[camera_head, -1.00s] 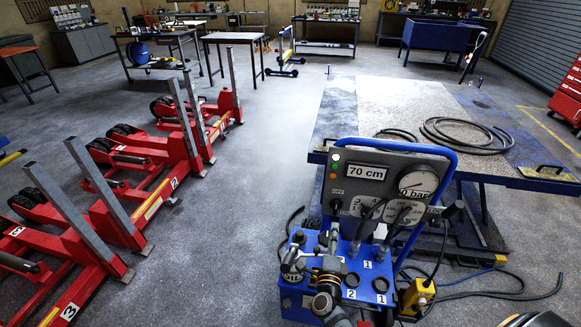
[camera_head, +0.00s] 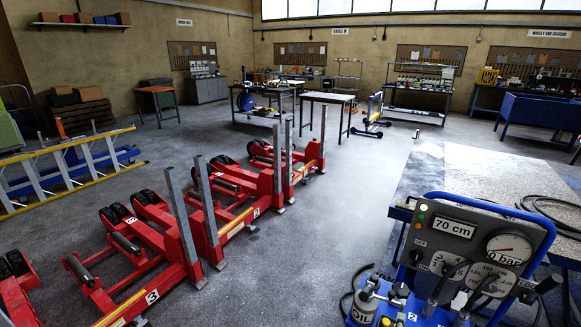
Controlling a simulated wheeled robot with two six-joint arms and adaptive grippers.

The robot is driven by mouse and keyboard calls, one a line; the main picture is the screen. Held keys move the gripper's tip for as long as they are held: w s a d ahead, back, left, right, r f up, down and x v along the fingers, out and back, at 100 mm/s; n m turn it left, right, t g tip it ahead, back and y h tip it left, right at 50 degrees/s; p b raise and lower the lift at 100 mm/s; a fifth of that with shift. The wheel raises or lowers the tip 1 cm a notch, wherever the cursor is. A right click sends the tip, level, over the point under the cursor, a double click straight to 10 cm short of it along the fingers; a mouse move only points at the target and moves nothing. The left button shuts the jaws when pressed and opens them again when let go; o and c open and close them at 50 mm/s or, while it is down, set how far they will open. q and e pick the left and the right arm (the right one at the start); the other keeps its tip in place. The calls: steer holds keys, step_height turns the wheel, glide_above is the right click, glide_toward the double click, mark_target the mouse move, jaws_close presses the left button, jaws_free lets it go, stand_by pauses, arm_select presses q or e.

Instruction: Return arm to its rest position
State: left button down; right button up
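Neither of my grippers nor my arms shows in the head view. A blue control unit (camera_head: 425,318) stands at the lower right, cut off by the bottom edge. Its grey panel (camera_head: 447,247) has a 70 cm display (camera_head: 454,229), a round gauge (camera_head: 509,249) and several dark levers. A metal can marked OIL (camera_head: 364,302) sits at its left side. Several red trolley jacks (camera_head: 128,262) with upright grey posts stand in a row on the floor to the left.
A large table (camera_head: 480,170) stands behind the control unit, with a coiled hose (camera_head: 550,208) on it. A yellow and grey ladder (camera_head: 62,168) lies at the left. Workbenches (camera_head: 328,99) line the back. The floor (camera_head: 310,240) between jacks and control unit is clear.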

steer(key=s+a+f+n+g+y, duration=0.2)
steer(key=s+f+n, duration=0.25)
steer(key=f, duration=0.35)
steer(key=s+a+f+n+g+y, duration=0.1)
steer(key=s+f+n+y, duration=0.2)
steer(key=f+n, duration=0.35)
steer(key=s+a+f+n+g+y, duration=0.2)
steer(key=s+f+n, duration=0.1)
steer(key=f, duration=0.7)
arm_select(q)
steer(key=shift+w+d, duration=0.4)
steer(key=shift+w, duration=0.4)
arm_select(e)
steer(key=s+d+f+n+g, duration=0.1)
steer(key=s+f+n+g, duration=0.2)
steer(key=s, duration=0.6)
steer(key=s+d+f+n+g, duration=0.1)
steer(key=s+f+n+g, duration=0.2)
steer(key=s+f, duration=0.3)
steer(key=s+d+f+n+g, duration=0.1)
steer(key=s+f, duration=0.4)
steer(key=s, duration=0.8)
steer(key=n+g, duration=0.1)
steer(key=g, duration=0.1)
steer(key=shift+s+d+n+g+y, duration=0.2)
steer(key=shift+s+n+g+y, duration=0.1)
steer(key=shift+s+n, duration=0.1)
